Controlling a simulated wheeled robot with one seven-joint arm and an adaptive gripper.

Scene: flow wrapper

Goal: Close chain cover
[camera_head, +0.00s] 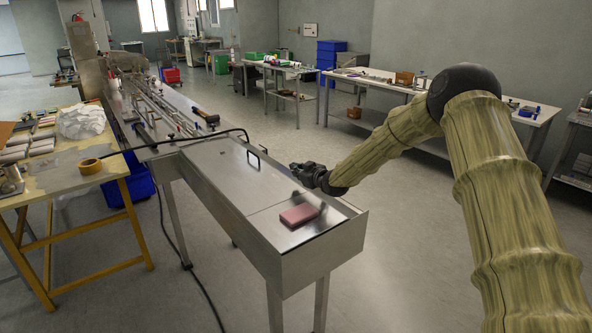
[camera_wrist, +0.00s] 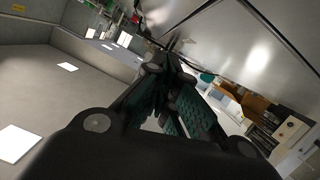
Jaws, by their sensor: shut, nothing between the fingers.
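My gripper (camera_head: 297,170) is at the right side of the machine, near the cover's near end and apart from the handle as far as I can see. Its fingers (camera_wrist: 172,55) are shut and empty. In the wrist view a bright metal surface (camera_wrist: 240,35) is close beside the fingers.
A pink block (camera_head: 299,214) lies on the machine's near end (camera_head: 330,226). A yellow-legged table (camera_head: 68,172) with a tape roll (camera_head: 90,166) stands at the left. A black cable (camera_head: 200,141) crosses the machine. Floor at the right is clear up to the benches.

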